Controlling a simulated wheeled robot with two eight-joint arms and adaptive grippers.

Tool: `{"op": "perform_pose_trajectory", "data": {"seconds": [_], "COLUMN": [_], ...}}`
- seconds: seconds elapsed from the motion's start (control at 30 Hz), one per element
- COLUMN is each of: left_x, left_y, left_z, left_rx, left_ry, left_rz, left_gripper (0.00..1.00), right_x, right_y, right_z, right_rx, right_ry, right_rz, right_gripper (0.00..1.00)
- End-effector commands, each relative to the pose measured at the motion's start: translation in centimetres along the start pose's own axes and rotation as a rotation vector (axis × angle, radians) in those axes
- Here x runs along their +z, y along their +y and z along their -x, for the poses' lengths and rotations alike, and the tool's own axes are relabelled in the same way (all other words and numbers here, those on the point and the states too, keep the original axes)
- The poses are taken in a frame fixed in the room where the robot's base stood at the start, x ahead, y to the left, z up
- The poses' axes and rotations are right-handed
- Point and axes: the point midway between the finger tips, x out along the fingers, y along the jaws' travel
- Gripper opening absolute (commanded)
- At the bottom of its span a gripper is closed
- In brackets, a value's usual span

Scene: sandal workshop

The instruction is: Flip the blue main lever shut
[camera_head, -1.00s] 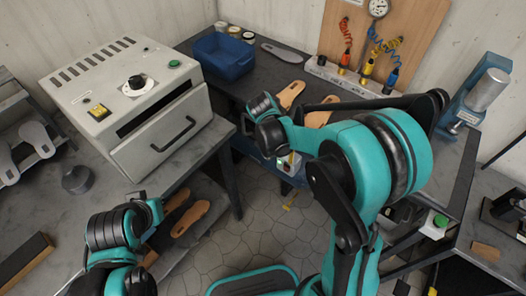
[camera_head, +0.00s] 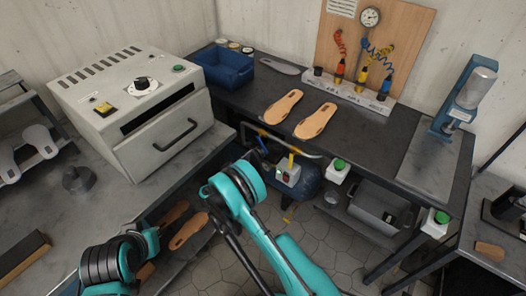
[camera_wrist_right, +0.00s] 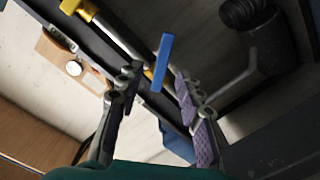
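The blue main lever (camera_wrist_right: 161,62) shows in the right wrist view as a narrow blue bar, set at an angle to a pale pipe (camera_wrist_right: 118,35) with yellow fittings. My right gripper (camera_wrist_right: 158,74) is open, with one finger on each side of the lever in that view. I cannot tell whether either finger touches it. In the head view, the lever (camera_head: 263,145) is a small blue piece below the bench edge, and my right wrist hides most of the right gripper. My left gripper (camera_head: 152,222) is at lower left, away from the lever; its fingers are unclear.
The dark bench (camera_head: 375,140) stands above the pipe and carries two tan soles (camera_head: 315,121). A blue tank (camera_head: 305,183) and a grey crate (camera_head: 378,208) sit below it. The white oven (camera_head: 130,100) is at left. The tiled floor is open in front.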

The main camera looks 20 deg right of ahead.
Motion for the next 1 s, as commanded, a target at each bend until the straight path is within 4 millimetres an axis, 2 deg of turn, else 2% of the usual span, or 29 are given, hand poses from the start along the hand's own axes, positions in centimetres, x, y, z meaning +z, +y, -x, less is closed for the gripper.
{"op": "perform_pose_trajectory", "data": {"seconds": [0.17,0.5,0.63,1.0], "left_x": [0.2,1.1,1.4,1.4], "left_y": [0.0,0.0,0.0,0.0], "left_z": [-0.3,-1.6,-1.9,-2.0], "left_rx": [0.0,0.0,0.0,0.0], "left_ry": [0.0,0.0,0.0,0.0], "left_rz": [0.0,0.0,0.0,0.0], "left_gripper": [0.0,0.0,0.0,0.0], "right_x": [0.9,0.9,0.8,0.6], "right_y": [-0.7,-0.6,-0.6,-0.5], "right_z": [0.3,-4.9,-6.4,-7.2], "right_rx": [0.024,0.025,0.024,0.022], "right_ry": [0.04,0.039,0.039,0.04], "right_rz": [-0.004,-0.004,-0.004,-0.004], "right_gripper": [0.36,0.36,0.36,0.36]}}
